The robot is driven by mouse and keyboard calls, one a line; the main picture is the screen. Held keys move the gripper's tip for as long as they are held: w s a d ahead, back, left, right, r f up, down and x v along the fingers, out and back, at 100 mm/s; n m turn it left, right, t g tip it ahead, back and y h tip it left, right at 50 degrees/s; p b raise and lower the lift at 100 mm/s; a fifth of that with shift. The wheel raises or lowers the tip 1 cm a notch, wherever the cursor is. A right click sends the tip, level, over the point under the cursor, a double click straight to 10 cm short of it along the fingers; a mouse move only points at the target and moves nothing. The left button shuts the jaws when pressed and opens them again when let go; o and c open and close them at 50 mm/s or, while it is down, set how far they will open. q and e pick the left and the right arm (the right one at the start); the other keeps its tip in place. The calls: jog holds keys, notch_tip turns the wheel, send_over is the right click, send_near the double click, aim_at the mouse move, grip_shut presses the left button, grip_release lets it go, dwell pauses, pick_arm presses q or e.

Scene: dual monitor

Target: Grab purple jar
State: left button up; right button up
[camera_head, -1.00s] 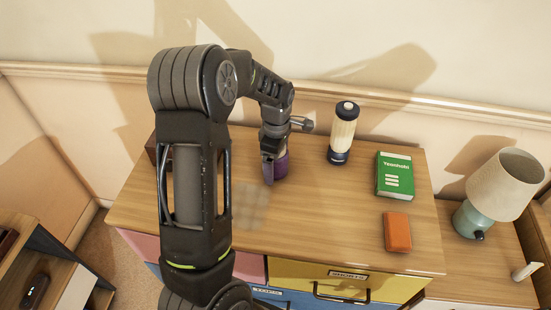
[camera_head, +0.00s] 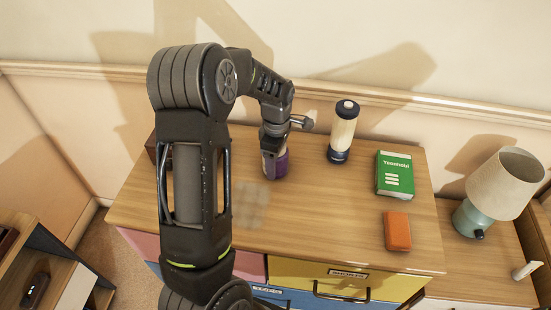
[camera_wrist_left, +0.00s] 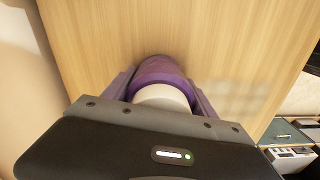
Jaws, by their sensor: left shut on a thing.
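The purple jar (camera_head: 280,165) stands on the wooden dresser top, left of the cream and dark blue bottle. My left gripper (camera_head: 273,158) is at the jar, shut on it, and hides part of it in the head view. In the left wrist view the jar (camera_wrist_left: 158,72) shows a purple body and a whitish round part, between the two fingers of my left gripper (camera_wrist_left: 160,95). I cannot tell whether the jar touches the dresser top. My right gripper is not in view.
The cream and dark blue bottle (camera_head: 342,132) stands right of the jar. A green book (camera_head: 394,175) and an orange box (camera_head: 397,231) lie further right. A lamp (camera_head: 500,190) stands on the lower surface at right. The front middle of the dresser top (camera_head: 320,220) is clear.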

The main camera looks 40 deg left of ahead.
pick_arm(q)
jog(key=c, duration=0.9)
notch_tip(320, 180, up, 10)
jog(key=shift+r+b, duration=0.1)
jog(key=shift+b, duration=0.55)
